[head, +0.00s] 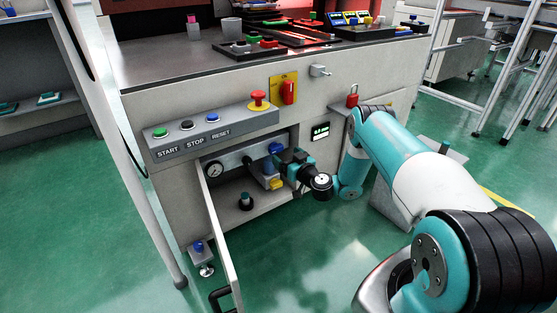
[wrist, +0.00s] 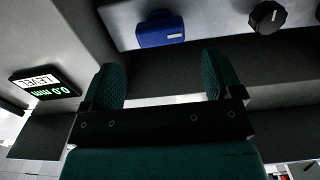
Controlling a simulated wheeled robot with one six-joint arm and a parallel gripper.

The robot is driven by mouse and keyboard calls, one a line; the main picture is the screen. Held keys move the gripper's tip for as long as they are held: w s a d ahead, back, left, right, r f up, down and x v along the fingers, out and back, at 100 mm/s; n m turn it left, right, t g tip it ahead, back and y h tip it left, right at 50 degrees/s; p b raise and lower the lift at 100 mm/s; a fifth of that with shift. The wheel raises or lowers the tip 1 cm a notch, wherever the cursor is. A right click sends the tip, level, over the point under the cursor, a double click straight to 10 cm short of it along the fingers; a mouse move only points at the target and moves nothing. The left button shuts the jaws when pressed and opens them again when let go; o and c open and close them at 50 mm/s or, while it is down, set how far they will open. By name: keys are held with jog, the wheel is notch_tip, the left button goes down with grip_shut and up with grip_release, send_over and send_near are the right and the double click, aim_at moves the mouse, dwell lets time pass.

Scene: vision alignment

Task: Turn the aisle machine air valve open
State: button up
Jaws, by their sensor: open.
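The open compartment (head: 222,205) in the front of the machine holds a round gauge (head: 215,169), a black knob (head: 247,160), a blue knob or handle (head: 276,148) and a yellow part (head: 277,184). No label shows which one is the air valve. In the wrist view my gripper (wrist: 160,72) is open and empty. The blue part (wrist: 160,31) lies beyond and between its fingertips, apart from them. A black knob (wrist: 267,17) is to the right.
The compartment door (head: 221,240) hangs open at the left. A dark-capped knob (head: 245,201) stands on the compartment floor. Above are a START/STOP/RESET panel (head: 192,138), a red emergency button (head: 259,98) and a red switch (head: 289,92). A level display (wrist: 45,83) is close by my gripper.

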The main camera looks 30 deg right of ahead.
aim_at(278, 149)
jog(key=shift+w+a+f+b, duration=0.15)
jog(key=shift+f+b, duration=0.2)
jog(key=shift+b, duration=0.3)
jog(key=shift+w+r+b, duration=0.2)
jog(key=shift+w+b, duration=0.2)
jog(key=shift+w, duration=1.05)
jog(key=shift+w+r+b, duration=0.15)
jog(key=shift+w+b, duration=0.2)
jog(key=shift+w, duration=1.1)
jog(key=c, duration=0.9)
